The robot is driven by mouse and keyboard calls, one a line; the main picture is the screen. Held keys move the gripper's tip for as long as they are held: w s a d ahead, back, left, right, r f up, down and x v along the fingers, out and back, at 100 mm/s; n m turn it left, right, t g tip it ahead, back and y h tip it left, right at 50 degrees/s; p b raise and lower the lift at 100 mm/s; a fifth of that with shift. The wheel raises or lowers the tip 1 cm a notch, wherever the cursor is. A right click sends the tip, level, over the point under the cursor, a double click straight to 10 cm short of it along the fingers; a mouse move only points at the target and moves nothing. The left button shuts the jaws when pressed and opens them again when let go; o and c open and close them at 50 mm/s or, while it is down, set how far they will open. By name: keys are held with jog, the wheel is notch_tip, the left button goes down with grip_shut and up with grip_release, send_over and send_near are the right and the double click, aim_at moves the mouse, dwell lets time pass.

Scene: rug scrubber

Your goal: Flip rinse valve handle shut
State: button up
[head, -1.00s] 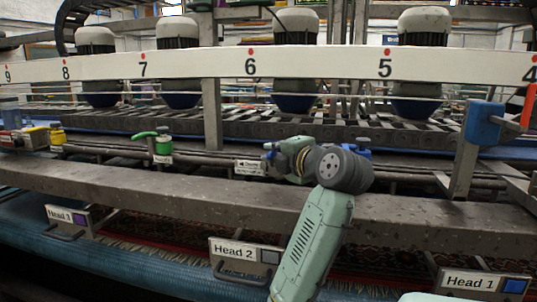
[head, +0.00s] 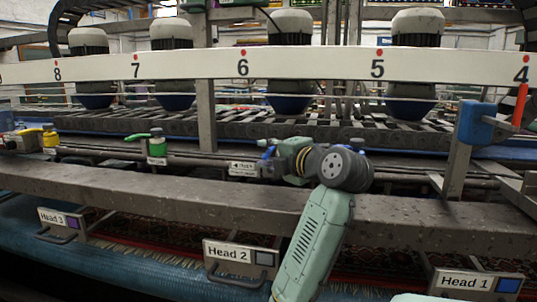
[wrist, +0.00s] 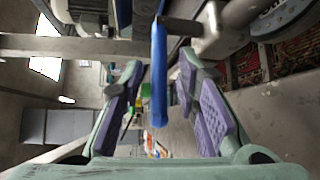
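A blue lever handle (wrist: 158,90), which I take to be the rinse valve handle, stands between my gripper's fingers in the wrist view. My gripper (wrist: 160,68) is open, with a purple-padded finger on each side of the handle and visible gaps. In the head view, my gripper (head: 266,163) is at the pipe rail behind the front beam, pointing left. A small blue part of the handle (head: 268,152) shows at its tip. The valve body is mostly hidden by my gripper. A white label with an arrow (head: 243,168) is just left of it; its text is too small to read surely.
A green-handled valve (head: 157,147) and a yellow valve (head: 50,138) sit farther left on the rail. A white numbered beam (head: 190,65) crosses above. A blue block (head: 482,123) is on a post at right.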

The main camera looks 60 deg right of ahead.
jog(key=v, duration=1.2)
dwell(0.5)
